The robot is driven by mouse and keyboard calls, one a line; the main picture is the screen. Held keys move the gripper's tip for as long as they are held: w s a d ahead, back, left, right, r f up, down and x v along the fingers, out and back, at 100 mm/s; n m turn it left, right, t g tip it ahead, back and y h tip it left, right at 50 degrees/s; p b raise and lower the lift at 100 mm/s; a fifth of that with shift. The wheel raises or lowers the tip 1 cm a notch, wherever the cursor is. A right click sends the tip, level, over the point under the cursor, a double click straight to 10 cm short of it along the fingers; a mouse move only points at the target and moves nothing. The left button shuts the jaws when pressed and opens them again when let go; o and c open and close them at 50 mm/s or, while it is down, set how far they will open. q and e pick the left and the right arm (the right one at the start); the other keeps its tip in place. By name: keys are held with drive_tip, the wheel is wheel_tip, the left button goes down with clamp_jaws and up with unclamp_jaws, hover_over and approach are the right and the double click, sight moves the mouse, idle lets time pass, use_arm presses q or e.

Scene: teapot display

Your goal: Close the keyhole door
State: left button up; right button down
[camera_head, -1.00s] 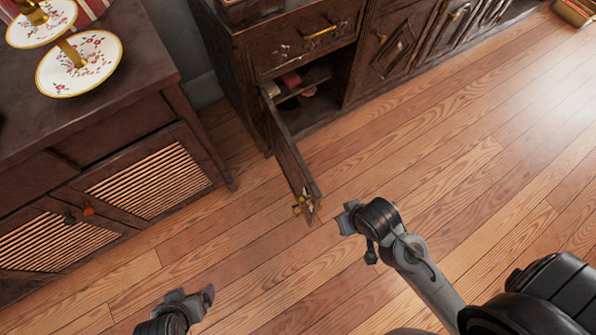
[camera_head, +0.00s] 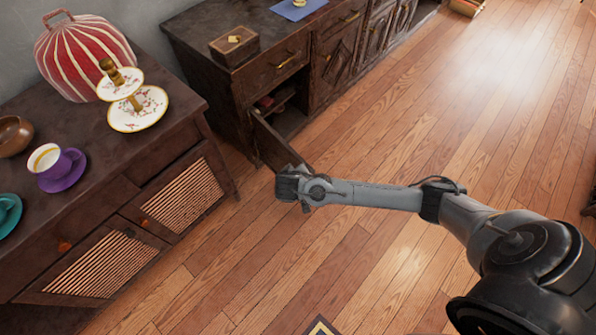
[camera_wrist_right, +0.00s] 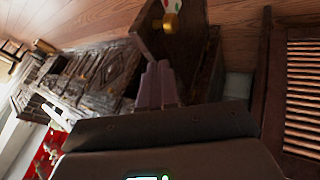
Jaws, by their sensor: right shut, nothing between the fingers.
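The keyhole door (camera_head: 268,142) is a dark wooden panel. It stands open, swung out from the dark cabinet (camera_head: 240,100), with the compartment behind it showing. In the right wrist view the door (camera_wrist_right: 182,45) is ahead of the fingers, with a brass and coloured fitting (camera_wrist_right: 171,20) on it. My right gripper (camera_head: 292,176) is at the door's free end and hides that end in the head view. Its fingers (camera_wrist_right: 157,82) are together and empty, close to the door; I cannot tell whether they touch it. My left gripper is out of view.
A small wooden box (camera_head: 234,45) sits on the keyhole cabinet. The wooden floor (camera_head: 400,130) is clear on the right.

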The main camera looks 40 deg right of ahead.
drive_tip(key=b+x, duration=0.5)
drive_tip(key=x, duration=0.3)
drive_tip(key=shift+w+a+f, duration=0.15)
drive_tip(key=shift+w, duration=0.1)
drive_tip(key=shift+w+f, duration=0.1)
drive_tip(key=shift+f, duration=0.35)
drive_tip(key=shift+d, duration=0.25)
